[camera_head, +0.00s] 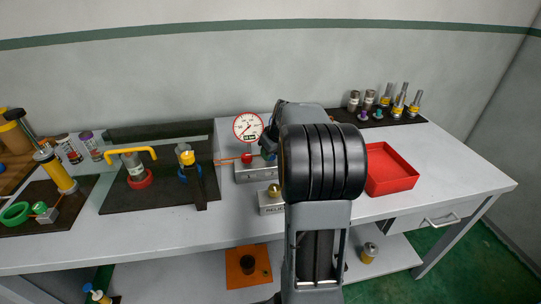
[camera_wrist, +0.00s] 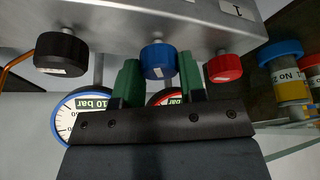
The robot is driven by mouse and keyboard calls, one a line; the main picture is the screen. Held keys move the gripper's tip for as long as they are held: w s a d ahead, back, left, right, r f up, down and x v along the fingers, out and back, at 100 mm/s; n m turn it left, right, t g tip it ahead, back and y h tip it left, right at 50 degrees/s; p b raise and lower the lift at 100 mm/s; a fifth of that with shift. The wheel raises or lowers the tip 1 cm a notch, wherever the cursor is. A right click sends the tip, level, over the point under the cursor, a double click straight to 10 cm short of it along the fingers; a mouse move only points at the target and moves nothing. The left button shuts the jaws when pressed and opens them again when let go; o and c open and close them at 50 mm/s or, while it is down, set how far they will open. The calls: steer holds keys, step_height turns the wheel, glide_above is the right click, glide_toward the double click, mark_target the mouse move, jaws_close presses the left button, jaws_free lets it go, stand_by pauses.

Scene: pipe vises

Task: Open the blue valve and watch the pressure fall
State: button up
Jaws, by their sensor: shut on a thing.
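The blue valve knob (camera_wrist: 158,60) shows in the wrist view on the front of a grey metal block (camera_wrist: 200,22), between a black knob (camera_wrist: 62,52) and a red knob (camera_wrist: 224,67). My gripper (camera_wrist: 161,72) has its green fingers on either side of the blue knob and is shut on it. A blue-rimmed gauge (camera_wrist: 72,120) is partly hidden by my gripper, and a red-rimmed gauge (camera_wrist: 166,97) mostly so. In the head view, a red-rimmed gauge (camera_head: 248,126) stands above a red knob (camera_head: 247,158); its reading is too small to tell. My arm hides the blue valve there.
A block labelled RELIEF (camera_head: 270,206) stands at the bench front, left of my arm. A red tray (camera_head: 388,170) lies to the right. A dark mat (camera_head: 118,195) with vises is on the left. The bench's right end (camera_head: 455,180) is clear.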

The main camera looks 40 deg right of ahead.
steer(key=n+y+b, duration=0.1)
steer(key=n, duration=0.3)
steer(key=shift+d+n+y, duration=0.1)
steer(key=shift+n+y, duration=0.2)
steer(key=shift+y, duration=0.1)
steer(key=shift+w+n+g+y, duration=0.1)
steer(key=shift+n+g+y, duration=0.3)
steer(key=shift+n, duration=0.9)
steer(key=shift+n+g+y, duration=0.4)
steer(key=shift+n, duration=0.9)
steer(key=o, duration=0.9)
steer(key=p+v, duration=0.1)
steer(key=v, duration=1.2)
steer(key=shift+d+r, duration=0.1)
steer(key=shift+r, duration=0.35)
